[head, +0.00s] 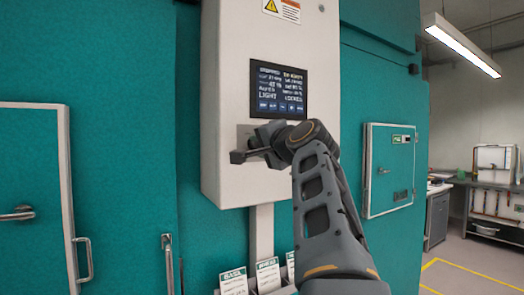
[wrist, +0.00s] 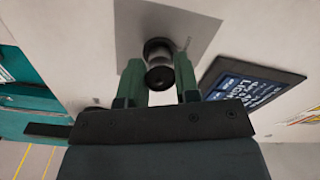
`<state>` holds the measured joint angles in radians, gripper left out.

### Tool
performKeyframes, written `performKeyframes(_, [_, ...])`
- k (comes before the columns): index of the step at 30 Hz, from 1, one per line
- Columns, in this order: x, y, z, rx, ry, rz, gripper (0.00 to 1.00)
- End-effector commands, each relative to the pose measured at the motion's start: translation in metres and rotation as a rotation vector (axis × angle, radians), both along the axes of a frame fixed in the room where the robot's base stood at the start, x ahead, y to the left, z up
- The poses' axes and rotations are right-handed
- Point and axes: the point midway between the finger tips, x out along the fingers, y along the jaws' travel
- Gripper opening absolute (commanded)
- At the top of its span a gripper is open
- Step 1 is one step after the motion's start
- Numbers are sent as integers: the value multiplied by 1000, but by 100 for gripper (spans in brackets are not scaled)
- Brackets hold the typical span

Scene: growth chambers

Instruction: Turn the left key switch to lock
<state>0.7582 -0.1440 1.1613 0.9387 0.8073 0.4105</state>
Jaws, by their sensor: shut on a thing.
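In the wrist view, a dark round key switch (wrist: 159,75) sticks out of a grey plate (wrist: 190,25) on a pale panel. The two green fingers of my gripper (wrist: 158,88) stand on either side of its knob and are shut on it. Which way the key points cannot be told. In the head view my gripper (head: 262,147) is at the lower part of the white control box (head: 226,80), just below the display. There it hides the switch, and only an edge of the grey plate (head: 243,132) shows.
A dark display (head: 278,89) with small, mostly unreadable text is on the box above my gripper. Teal chamber walls and a small teal door (head: 390,168) flank the box. Label cards (head: 234,281) stand below. Open floor lies at the right.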

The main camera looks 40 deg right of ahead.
Motion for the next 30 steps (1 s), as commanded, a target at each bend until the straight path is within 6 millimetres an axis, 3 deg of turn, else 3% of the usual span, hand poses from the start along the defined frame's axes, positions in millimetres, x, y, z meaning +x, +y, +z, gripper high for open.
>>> performKeyframes(9, [1,0,-2,-110,18,1,6])
performKeyframes(26, [0,0,-1,-135,21,1,6])
performKeyframes(27, [0,0,-1,-134,21,1,33])
performKeyframes(30, [0,0,-1,-134,21,0,42])
